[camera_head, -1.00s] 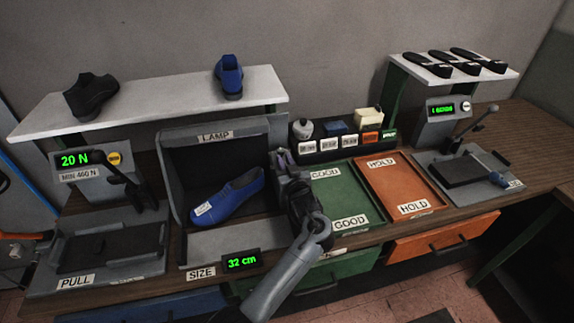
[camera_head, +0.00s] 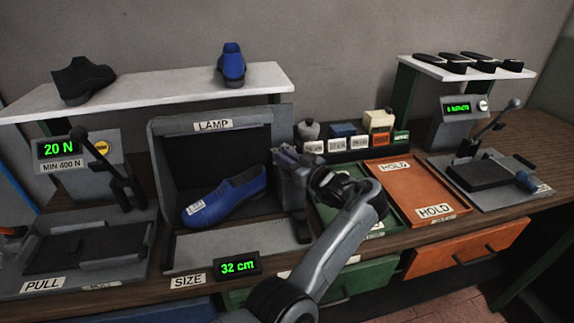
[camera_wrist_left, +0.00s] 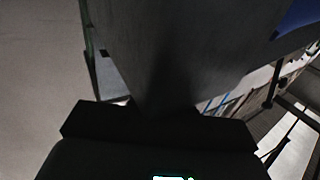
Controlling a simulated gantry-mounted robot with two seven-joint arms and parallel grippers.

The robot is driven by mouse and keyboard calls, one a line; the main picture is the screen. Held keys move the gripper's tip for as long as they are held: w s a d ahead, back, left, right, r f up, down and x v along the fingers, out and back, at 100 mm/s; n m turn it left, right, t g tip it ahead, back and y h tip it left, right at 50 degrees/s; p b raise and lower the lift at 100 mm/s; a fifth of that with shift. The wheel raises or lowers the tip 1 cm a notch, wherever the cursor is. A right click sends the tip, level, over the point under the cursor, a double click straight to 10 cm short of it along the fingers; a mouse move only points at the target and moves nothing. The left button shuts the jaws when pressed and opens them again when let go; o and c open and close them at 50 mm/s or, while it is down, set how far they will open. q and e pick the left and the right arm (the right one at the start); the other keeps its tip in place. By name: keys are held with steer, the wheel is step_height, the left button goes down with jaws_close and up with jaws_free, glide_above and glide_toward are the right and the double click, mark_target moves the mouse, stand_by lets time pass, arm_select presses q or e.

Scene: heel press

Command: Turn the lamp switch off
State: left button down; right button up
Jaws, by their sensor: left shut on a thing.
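The lamp box (camera_head: 160,185), a dark grey open-fronted booth labelled LAMP, stands left of centre in the head view. Its inside is dark and a blue shoe (camera_head: 228,200) with a tag lies in it. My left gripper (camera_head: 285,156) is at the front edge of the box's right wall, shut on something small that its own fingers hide. I cannot make out the lamp switch in either view. In the left wrist view, a grey panel (camera_wrist_left: 185,50) fills the space close ahead of the dark gripper body. My right gripper is not in view.
Left of the box is a press (camera_head: 85,255) with a 20 N display. Right of it are a green tray (camera_head: 330,205), an orange tray (camera_head: 405,190) and another press (camera_head: 485,175). A shelf (camera_head: 160,93) with shoes stands above. A size display (camera_head: 238,266) is in front.

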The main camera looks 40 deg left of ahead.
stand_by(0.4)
arm_select(q)
steer(key=c, duration=1.1)
jaws_free()
steer(key=shift+a, duration=0.1)
steer(key=shift+c, duration=0.2)
steer(key=shift+d, duration=0.45)
steer(key=d+b, duration=0.1)
steer(key=d, duration=0.3)
steer(key=shift+s+f, duration=0.1)
steer(key=shift+s, duration=0.05)
steer(key=shift+s+d+p, duration=0.2)
steer(key=shift+d+p, duration=1.3)
steer(key=shift+p, duration=0.9)
steer(key=shift+s+d+p, duration=0.2)
steer(key=shift+d+p, duration=1.25)
steer(key=shift+p, duration=0.9)
